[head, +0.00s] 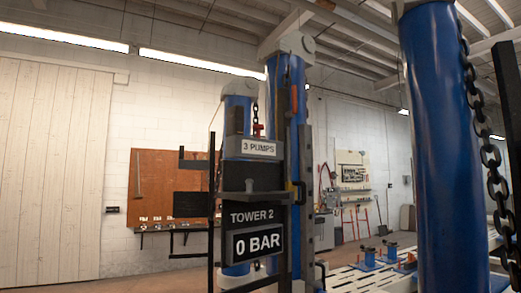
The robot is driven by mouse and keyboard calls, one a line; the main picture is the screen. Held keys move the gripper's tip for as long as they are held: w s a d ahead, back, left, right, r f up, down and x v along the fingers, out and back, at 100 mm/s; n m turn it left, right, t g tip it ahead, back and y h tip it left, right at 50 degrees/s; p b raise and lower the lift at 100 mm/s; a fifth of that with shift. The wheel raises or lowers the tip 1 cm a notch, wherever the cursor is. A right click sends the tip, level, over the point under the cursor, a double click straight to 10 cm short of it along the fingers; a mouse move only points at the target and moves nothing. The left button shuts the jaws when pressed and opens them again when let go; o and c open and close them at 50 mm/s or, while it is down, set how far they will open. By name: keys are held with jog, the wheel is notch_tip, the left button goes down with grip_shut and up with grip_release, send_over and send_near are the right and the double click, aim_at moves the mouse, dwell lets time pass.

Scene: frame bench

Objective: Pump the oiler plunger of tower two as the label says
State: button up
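Tower two is a blue column (270,150) in the middle of the head view, with a black frame on its front. A grey label (259,148) on it reads "3 PUMPS". A small red part (257,130) shows just above this label, below a dark chain. A small grey upright piece (249,185) stands on a dark ledge lower down. I cannot tell which of these is the oiler plunger. Below, a plate (252,217) reads "TOWER 2" and a display (258,242) reads "0 BAR". My gripper is not in view.
A large blue column (442,150) with a heavy black chain (490,155) stands close at the right. A white perforated bench (375,280) lies low between it and tower two. A brown tool board (165,185) hangs on the back wall. Floor shows at lower left.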

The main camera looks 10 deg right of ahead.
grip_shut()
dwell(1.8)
